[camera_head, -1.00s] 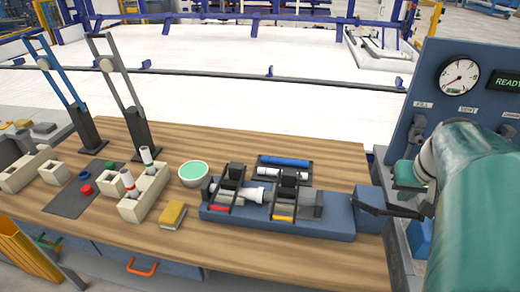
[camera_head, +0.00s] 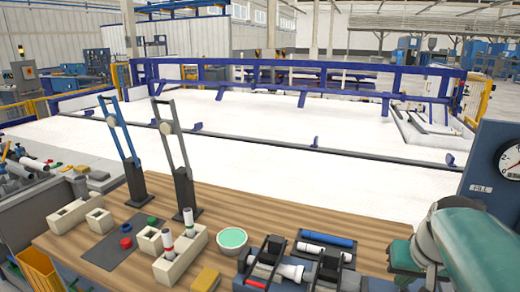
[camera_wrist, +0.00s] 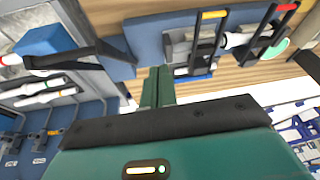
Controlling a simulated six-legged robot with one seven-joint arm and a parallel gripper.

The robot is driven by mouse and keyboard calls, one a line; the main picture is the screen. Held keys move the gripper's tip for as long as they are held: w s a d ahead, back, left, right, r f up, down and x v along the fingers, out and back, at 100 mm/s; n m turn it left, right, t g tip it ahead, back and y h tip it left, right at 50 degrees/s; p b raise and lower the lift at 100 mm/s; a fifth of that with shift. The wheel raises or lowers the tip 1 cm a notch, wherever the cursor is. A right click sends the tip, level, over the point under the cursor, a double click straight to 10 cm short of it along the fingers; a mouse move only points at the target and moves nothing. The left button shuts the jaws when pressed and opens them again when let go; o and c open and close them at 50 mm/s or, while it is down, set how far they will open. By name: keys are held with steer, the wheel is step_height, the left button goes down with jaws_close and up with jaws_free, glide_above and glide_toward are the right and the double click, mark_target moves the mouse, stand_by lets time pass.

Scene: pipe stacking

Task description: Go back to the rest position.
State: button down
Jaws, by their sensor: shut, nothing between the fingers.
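My gripper (camera_wrist: 158,88) shows in the wrist view with its two green fingers together and nothing between them. It is in the air, apart from the blue fixture base (camera_wrist: 148,40) and the wooden bench. In the head view my green arm is folded at the lower right, beside the gauge panel. The fixture stands on the bench (camera_head: 110,254) with a white pipe (camera_head: 290,271) lying in it.
A green-filled bowl (camera_head: 232,238), a yellow block (camera_head: 205,279) and cream holders (camera_head: 180,258) with upright pipes stand left of the fixture. Two tall lever stands rise at the back left. The gauge panel (camera_head: 490,190) bounds the right side.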

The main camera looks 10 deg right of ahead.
steer(key=s+a+n+t, duration=0.1)
steer(key=s+a+n, duration=0.1)
steer(key=a, duration=0.7)
steer(key=s+a+n, duration=0.2)
steer(key=s+a, duration=0.1)
steer(key=a, duration=0.6)
steer(key=shift+a+t+y, duration=0.15)
steer(key=shift+t+y, duration=0.15)
steer(key=shift+t, duration=0.1)
steer(key=c, duration=1.8)
jaws_free()
steer(key=shift+s+a+f+n, duration=0.15)
steer(key=shift+f+n, duration=0.05)
steer(key=shift+n, duration=0.1)
steer(key=shift+c, duration=0.2)
steer(key=o, duration=0.4)
